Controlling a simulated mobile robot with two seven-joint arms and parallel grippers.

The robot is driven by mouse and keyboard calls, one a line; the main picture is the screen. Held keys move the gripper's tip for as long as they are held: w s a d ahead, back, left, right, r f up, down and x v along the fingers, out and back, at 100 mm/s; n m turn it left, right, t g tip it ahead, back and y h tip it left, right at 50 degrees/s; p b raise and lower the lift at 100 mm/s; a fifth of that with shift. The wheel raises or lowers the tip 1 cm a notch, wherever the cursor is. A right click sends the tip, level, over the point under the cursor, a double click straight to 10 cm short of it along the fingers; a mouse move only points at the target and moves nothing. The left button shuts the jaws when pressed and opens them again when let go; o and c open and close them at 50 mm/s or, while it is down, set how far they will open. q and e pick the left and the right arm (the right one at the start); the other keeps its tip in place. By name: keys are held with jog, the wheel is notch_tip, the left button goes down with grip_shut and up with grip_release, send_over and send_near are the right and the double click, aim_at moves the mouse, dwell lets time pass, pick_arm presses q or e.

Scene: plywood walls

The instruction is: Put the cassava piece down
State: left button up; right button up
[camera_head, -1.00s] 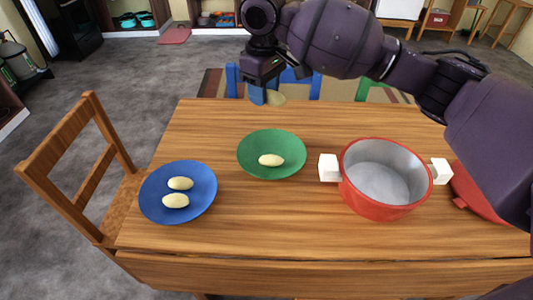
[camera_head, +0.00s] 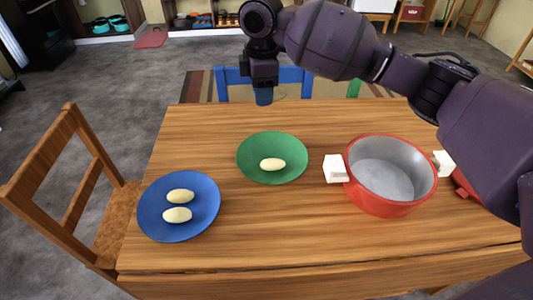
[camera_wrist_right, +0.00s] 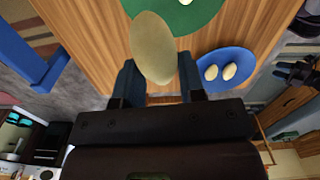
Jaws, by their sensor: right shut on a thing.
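My right gripper (camera_head: 263,97) hangs over the far edge of the table, beyond the green plate. In the right wrist view its two fingers (camera_wrist_right: 158,82) are shut on a pale oval cassava piece (camera_wrist_right: 153,45). In the head view the gripper mostly hides that piece. The green plate (camera_head: 258,147) holds one cassava piece (camera_head: 273,164). The blue plate (camera_head: 160,222) holds two, one farther (camera_head: 181,196) and one nearer (camera_head: 177,215). A dark shape at the right edge of the wrist view may be my left arm; its jaws are unclear.
An open, empty red pot (camera_head: 375,204) with white handles stands right of the green plate. A red lid (camera_head: 464,184) is partly hidden behind my right arm. A wooden chair (camera_head: 88,175) stands left and a blue chair (camera_head: 240,84) behind the table (camera_head: 270,228). The table's front is clear.

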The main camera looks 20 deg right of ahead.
jog(key=b, duration=0.3)
send_over(264, 156)
notch_tip(264, 156, down, 12)
jog(key=shift+w+r, duration=0.1)
jog(key=shift+w, duration=0.05)
jog(key=shift+f, duration=0.85)
notch_tip(264, 156, down, 5)
jog(key=shift+f+b, duration=0.1)
jog(key=shift+b, duration=0.8)
pick_arm(q)
jog(key=shift+w+d+f+m, duration=0.1)
jog(key=shift+w+f+m, duration=0.1)
jog(key=shift+f, duration=0.6)
jog(key=shift+w+f+m, duration=0.1)
jog(key=shift+f+m, duration=0.1)
jog(key=shift+f, duration=0.55)
pick_arm(e)
jog(key=o, duration=0.6)
jog(key=shift+f, duration=0.1)
pick_arm(q)
jog(key=shift+s+f, duration=0.15)
jog(key=shift+f, duration=0.05)
pick_arm(e)
jog(key=shift+f, duration=0.1)
pick_arm(q)
jog(key=shift+s+f, duration=0.1)
jog(key=shift+f, duration=0.05)
